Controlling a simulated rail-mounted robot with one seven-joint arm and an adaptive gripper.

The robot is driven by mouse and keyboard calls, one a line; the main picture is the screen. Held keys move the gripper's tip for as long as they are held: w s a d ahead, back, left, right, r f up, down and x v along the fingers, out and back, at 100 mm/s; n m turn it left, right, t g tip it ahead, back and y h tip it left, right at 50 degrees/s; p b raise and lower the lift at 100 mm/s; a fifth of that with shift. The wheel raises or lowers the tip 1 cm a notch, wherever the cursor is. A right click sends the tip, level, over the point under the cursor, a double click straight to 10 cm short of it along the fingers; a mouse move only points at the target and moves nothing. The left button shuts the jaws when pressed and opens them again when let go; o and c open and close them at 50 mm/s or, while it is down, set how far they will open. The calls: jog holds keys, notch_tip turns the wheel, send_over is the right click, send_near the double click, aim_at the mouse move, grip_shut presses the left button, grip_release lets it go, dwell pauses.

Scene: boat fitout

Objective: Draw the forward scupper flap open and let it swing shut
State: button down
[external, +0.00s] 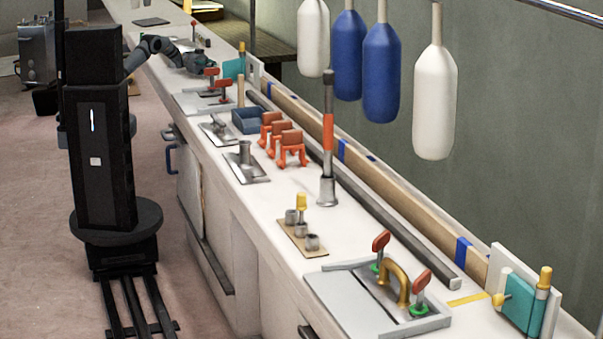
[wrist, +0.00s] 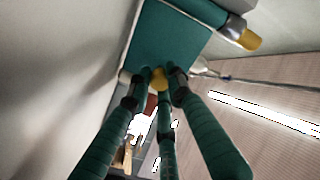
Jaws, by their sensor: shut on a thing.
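A teal scupper flap (external: 233,69) stands at the far part of the counter, beside a white backing plate (external: 254,72) and a yellow-topped hinge post (external: 242,49). My gripper (external: 197,62) is at this flap, reaching in from the left. In the wrist view the teal flap (wrist: 170,38) fills the top middle, with a yellow-ended hinge pin (wrist: 248,38) at upper right. My green ribbed fingers (wrist: 157,76) are closed around the flap's yellow knob (wrist: 159,80). The knob is partly hidden by the fingers. How far the flap stands from its plate is hard to tell.
A similar teal flap (external: 521,301) stands at the near right end. Red-handled valves (external: 211,73), a blue bin (external: 250,120), orange clamps (external: 290,148) and a tall red-banded pole (external: 328,135) stand along the counter. Blue and white fenders (external: 381,75) hang above the right side.

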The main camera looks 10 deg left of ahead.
jog(key=c, duration=1.6)
grip_release()
jog(key=shift+r, duration=0.1)
jog(key=v, duration=0.7)
jog(key=shift+w+a, duration=0.15)
jog(key=shift+a, duration=0.05)
